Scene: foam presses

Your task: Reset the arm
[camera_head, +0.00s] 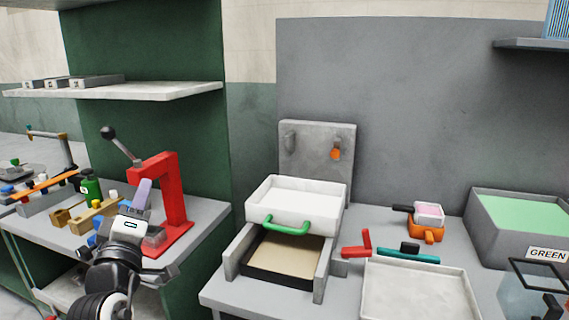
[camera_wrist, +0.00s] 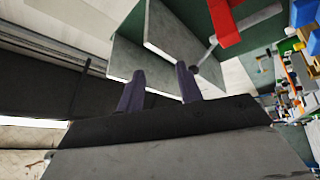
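My gripper (camera_head: 142,192) is raised at the lower left of the head view, in front of the red press (camera_head: 176,195). In the wrist view the two dark purple fingers of my gripper (camera_wrist: 160,79) stand apart with nothing held between them. Grey shelf boards and a green panel lie beyond the fingertips there. In the head view my wrist and forearm hide part of the left bench and the base of the red press.
A white tray with a green handle (camera_head: 296,205) sits over a grey frame on the right bench. A grey bin (camera_head: 482,228) with green contents stands at the right. A pale shelf (camera_head: 180,92) juts out above the left bench. A gap separates the benches.

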